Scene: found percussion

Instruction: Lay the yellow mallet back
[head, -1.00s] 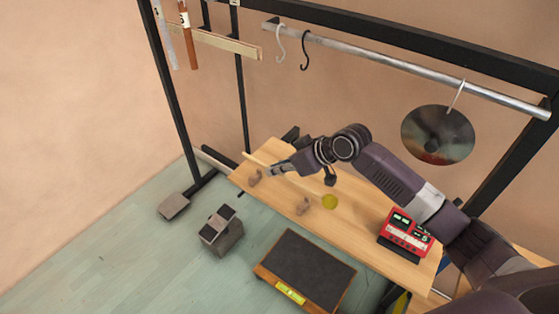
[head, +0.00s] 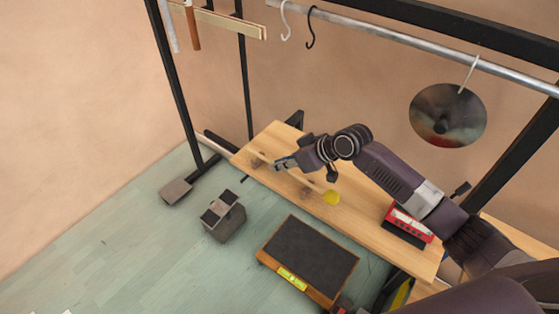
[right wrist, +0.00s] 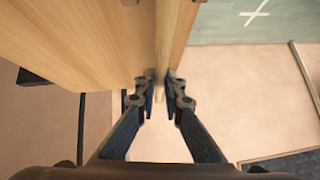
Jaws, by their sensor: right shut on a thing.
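The yellow mallet has a round yellow head (head: 332,197) and a thin pale wooden handle, seen over the wooden bench (head: 365,225) in the head view. My right gripper (head: 281,163) is shut on the handle, left of the head. In the right wrist view the fingertips (right wrist: 162,88) pinch the thin handle close to the wood. Small brown rests (head: 305,191) show along the handle's line; I cannot tell whether the handle touches them. My left gripper is not in view.
A red device (head: 409,222) stands on the bench's right part, partly behind my arm. A dark metal disc (head: 447,115) hangs from the rail. A dark-topped board (head: 308,257) and a grey pedal-like block (head: 223,215) are in front of the bench.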

